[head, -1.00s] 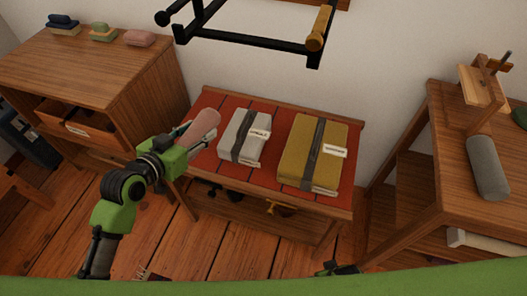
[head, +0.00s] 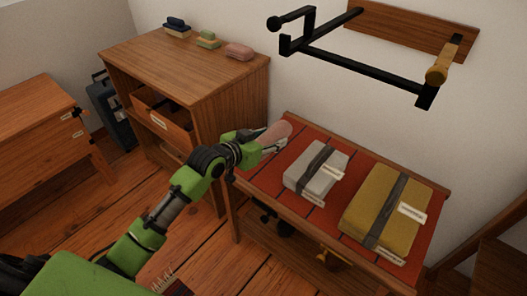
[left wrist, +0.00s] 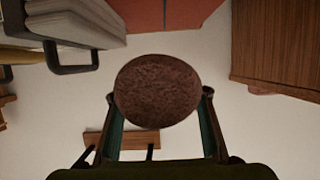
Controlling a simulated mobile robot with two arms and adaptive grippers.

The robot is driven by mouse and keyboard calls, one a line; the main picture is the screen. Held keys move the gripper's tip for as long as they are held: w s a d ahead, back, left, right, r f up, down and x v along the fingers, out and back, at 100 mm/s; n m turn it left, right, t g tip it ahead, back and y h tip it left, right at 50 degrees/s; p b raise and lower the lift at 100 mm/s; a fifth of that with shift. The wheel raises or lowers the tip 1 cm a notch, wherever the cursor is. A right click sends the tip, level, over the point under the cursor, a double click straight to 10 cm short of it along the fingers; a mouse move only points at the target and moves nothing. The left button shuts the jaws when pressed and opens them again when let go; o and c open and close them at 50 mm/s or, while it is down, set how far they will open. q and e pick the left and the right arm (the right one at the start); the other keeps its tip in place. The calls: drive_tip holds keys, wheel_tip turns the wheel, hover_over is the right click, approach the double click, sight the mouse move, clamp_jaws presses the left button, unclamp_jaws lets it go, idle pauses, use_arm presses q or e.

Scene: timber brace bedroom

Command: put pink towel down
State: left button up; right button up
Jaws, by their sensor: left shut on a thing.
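My left gripper (head: 268,146) is shut on a rolled pink towel (head: 276,131). In the head view the towel appears over the left end of the red-topped bench (head: 268,180), left of a grey strapped bundle. I cannot tell whether it touches the bench. In the left wrist view the towel's round end (left wrist: 157,90) fills the middle, dark and brownish, between the two fingers (left wrist: 160,125). My right gripper is out of view.
A grey strapped bundle (head: 310,175) and a mustard one (head: 385,215) lie on the bench. A wooden cabinet (head: 195,60) with small folded items stands behind left.

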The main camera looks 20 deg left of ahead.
use_arm(q)
drive_tip(key=w+a+f, duration=0.1)
drive_tip(key=w+a+f+b, duration=0.1)
drive_tip(key=f, duration=0.1)
drive_tip(key=w+a+f+b, duration=0.1)
drive_tip(key=f, duration=0.1)
drive_tip(key=shift+w+a+f, duration=0.1)
drive_tip(key=shift+w+a, duration=0.1)
drive_tip(key=shift+w, duration=0.05)
drive_tip(key=shift+w+a+f+b, duration=0.2)
drive_tip(key=shift+f+b, duration=0.15)
wheel_tip(320, 180, down, 3)
drive_tip(key=shift+w+a+r+b, duration=0.15)
drive_tip(key=shift+r+b, duration=0.05)
drive_tip(key=shift+b, duration=0.45)
drive_tip(key=shift+f, duration=0.55)
drive_tip(key=shift+r, duration=0.1)
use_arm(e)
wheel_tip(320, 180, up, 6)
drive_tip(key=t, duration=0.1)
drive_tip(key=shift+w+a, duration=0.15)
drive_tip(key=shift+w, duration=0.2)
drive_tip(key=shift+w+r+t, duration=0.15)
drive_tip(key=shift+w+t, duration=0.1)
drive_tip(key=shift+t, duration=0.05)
use_arm(q)
drive_tip(key=o, duration=1.3)
drive_tip(key=shift+c, duration=0.2)
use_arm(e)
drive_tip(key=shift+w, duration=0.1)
